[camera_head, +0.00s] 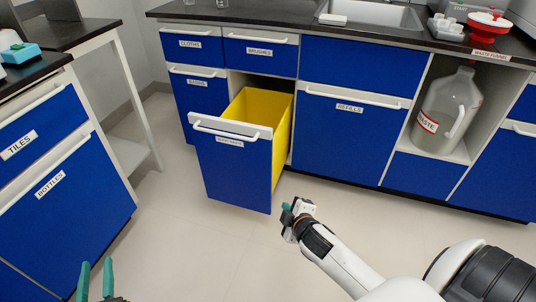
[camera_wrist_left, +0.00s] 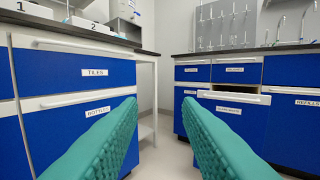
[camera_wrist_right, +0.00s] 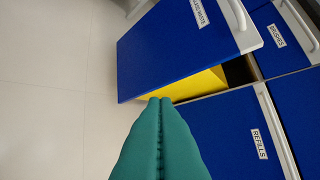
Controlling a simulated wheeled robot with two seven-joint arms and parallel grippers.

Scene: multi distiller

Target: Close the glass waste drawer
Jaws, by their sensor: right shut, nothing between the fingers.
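The glass waste drawer (camera_head: 234,165) is pulled out of the cabinet. It has a blue front, a white handle and a yellow inside. It also shows in the right wrist view (camera_wrist_right: 175,45), where its label is partly readable, and in the left wrist view (camera_wrist_left: 232,118). My right gripper (camera_head: 289,213) is shut and empty, low and just right of the drawer front, apart from it in the head view. Its green fingers show in the right wrist view (camera_wrist_right: 160,102). My left gripper (camera_head: 96,277) is open and empty at the lower left, well away from the drawer.
Shut drawers labelled brushes (camera_head: 259,53) and refills (camera_head: 350,130) adjoin the opening. A waste jug (camera_head: 448,110) stands in an open niche at right. The tiles and bottles cabinet (camera_head: 60,190) is at left. Floor (camera_head: 190,240) in front is clear.

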